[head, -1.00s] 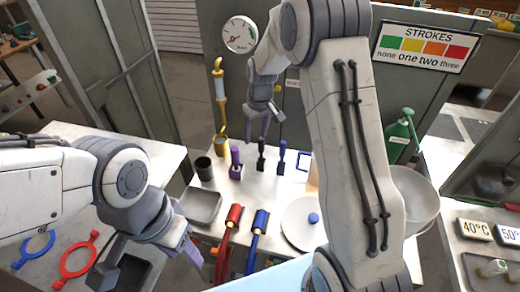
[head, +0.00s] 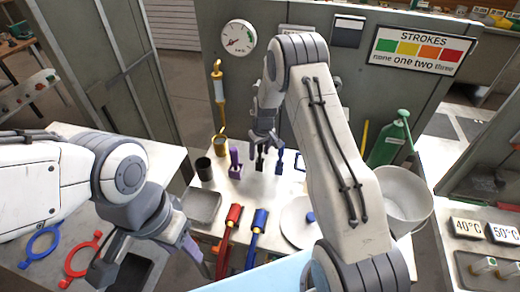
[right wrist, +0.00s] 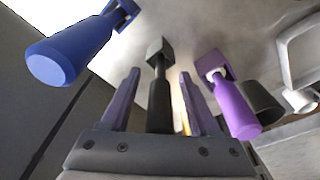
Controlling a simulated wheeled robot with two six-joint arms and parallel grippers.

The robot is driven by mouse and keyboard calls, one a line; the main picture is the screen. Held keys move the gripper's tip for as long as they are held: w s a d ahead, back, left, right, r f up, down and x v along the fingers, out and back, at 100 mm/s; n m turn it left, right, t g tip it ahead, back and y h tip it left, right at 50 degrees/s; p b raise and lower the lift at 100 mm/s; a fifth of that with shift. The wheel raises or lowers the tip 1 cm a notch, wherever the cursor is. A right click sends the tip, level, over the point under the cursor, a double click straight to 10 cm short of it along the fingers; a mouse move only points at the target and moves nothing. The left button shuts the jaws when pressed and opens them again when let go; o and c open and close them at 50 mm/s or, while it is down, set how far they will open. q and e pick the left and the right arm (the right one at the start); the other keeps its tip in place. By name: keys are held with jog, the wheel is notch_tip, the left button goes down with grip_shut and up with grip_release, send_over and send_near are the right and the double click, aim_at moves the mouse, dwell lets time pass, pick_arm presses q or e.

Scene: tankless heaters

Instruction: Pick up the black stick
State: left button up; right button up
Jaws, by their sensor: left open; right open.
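The black stick (right wrist: 160,100) stands on the table between the spread fingers of my right gripper (right wrist: 162,100) in the right wrist view, with its square dark head at the far end. In the head view the black stick (head: 260,163) is partly covered by my right gripper (head: 263,145), which is open over it. I cannot tell whether the fingers touch it. My left gripper (head: 150,258) is open and empty at the lower left, away from the stick.
A purple stick (head: 235,163) and a blue stick (head: 280,162) stand close on either side. A black cup (head: 204,169) and grey tray (head: 202,207) are to the left. Red (head: 229,225) and blue (head: 257,230) handled tools and a white plate (head: 297,224) lie in front.

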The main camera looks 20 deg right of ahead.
jog(key=shift+f, duration=0.2)
grip_shut()
jog(key=shift+r, duration=0.15)
